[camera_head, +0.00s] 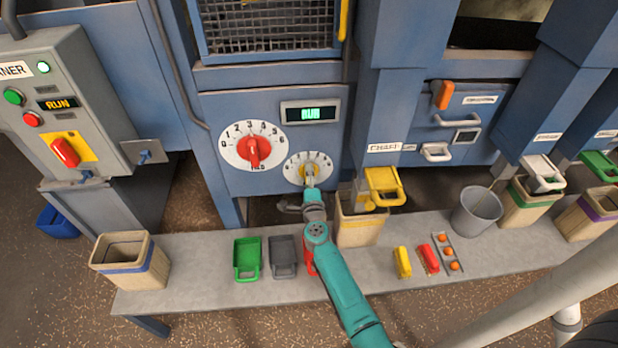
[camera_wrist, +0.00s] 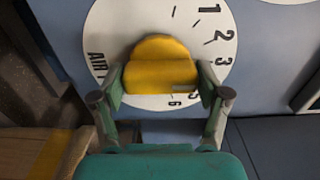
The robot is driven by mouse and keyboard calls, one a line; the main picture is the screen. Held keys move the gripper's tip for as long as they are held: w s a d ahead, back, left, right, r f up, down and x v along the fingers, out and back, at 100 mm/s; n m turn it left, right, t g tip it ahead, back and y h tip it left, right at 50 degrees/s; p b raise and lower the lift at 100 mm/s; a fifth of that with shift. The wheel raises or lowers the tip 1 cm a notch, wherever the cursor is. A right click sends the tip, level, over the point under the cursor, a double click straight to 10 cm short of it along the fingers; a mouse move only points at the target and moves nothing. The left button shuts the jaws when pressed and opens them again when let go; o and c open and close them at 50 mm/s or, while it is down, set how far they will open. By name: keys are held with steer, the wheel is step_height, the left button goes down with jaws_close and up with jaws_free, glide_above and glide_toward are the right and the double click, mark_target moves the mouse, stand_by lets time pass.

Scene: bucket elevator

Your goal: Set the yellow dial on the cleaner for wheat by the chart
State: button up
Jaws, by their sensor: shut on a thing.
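The yellow dial (camera_head: 311,167) sits on a round white scale on the blue cleaner panel, right of and below a larger red dial (camera_head: 254,151). My gripper (camera_head: 310,181) is at the yellow dial and partly covers it. In the wrist view the yellow knob (camera_wrist: 160,64) fills the space between the two fingers of my gripper (camera_wrist: 160,88), which are shut on its sides. The white scale (camera_wrist: 112,28) shows 1, 2, 3, part of 5, 6 and the word AIR. The knob's pointer mark cannot be made out. No chart can be made out.
A display (camera_head: 310,113) glows green above the dials. Below, a grey bench (camera_head: 200,292) holds green and grey scoops, wooden bins, a bucket (camera_head: 477,211) and small yellow and red items. A yellow chute handle (camera_head: 384,185) juts out right of my gripper.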

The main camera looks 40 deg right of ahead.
steer(key=o, duration=1.2)
steer(key=shift+c, duration=0.2)
steer(key=shift+s, duration=0.1)
steer(key=v, duration=1.2)
